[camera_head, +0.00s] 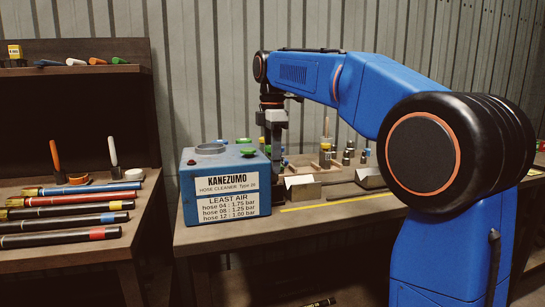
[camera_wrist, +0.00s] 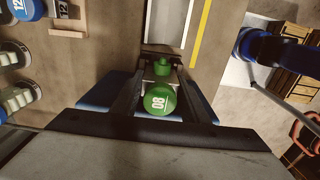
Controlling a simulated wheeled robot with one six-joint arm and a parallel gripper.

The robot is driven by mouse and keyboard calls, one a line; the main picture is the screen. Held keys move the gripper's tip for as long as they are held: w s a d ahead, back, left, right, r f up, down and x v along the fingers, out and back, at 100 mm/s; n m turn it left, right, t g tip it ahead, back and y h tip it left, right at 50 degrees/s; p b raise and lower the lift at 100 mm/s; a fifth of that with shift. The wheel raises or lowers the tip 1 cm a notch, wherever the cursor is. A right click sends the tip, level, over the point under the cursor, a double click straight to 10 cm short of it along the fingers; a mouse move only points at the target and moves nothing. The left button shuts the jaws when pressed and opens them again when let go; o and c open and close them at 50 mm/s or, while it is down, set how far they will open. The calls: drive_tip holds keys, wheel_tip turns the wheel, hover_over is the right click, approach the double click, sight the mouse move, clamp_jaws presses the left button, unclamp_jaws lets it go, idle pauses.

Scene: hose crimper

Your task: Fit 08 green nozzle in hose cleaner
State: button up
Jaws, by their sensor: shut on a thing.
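The blue hose cleaner (camera_head: 181,210) stands on the bench, with a round grey opening and a green knob (camera_head: 248,152) on top. My gripper (camera_head: 274,165) points down at the cleaner's right rear edge. In the wrist view, the green nozzle marked 08 (camera_wrist: 160,101) sits between the fingers of my gripper (camera_wrist: 163,78), which is shut on it. A smaller green piece (camera_wrist: 163,69) shows just beyond it; I cannot tell what it belongs to. Blue cleaner surface (camera_wrist: 202,103) shows behind the fingers. The nozzle's lower end is hidden.
Wooden holders with several fittings (camera_head: 326,157) and metal blocks (camera_head: 303,188) stand to the right on the bench. A yellow line (camera_head: 335,202) runs along the bench. Several hoses (camera_head: 75,211) lie on the left rack.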

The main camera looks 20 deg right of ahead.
drive_tip(key=shift+f, duration=1.5)
drive_tip(key=shift+s+f, duration=0.2)
drive_tip(key=shift+f, duration=0.95)
drive_tip(key=o, duration=1.1)
drive_tip(key=shift+o, duration=0.6)
wheel_tip(320, 180, up, 20)
drive_tip(key=shift+s+t, duration=0.3)
drive_tip(key=shift+s, duration=0.05)
drive_tip(key=shift+d+f, duration=0.1)
drive_tip(key=s+d+f+m+t, duration=0.1)
drive_tip(key=s+d+f+m, duration=0.1)
drive_tip(key=s+f+m, duration=0.4)
drive_tip(key=s+d+f+m+t, duration=0.1)
drive_tip(key=s+f+m, duration=0.5)
drive_tip(key=s+f, duration=0.9)
drive_tip(key=s+d+f+m+t, duration=0.2)
drive_tip(key=s+f+m, duration=0.4)
drive_tip(key=s+f, duration=0.5)
wheel_tip(320, 180, down, 9)
drive_tip(key=shift+s+d+r, duration=0.1)
drive_tip(key=shift+s+d, duration=0.1)
drive_tip(key=shift+d, duration=0.7)
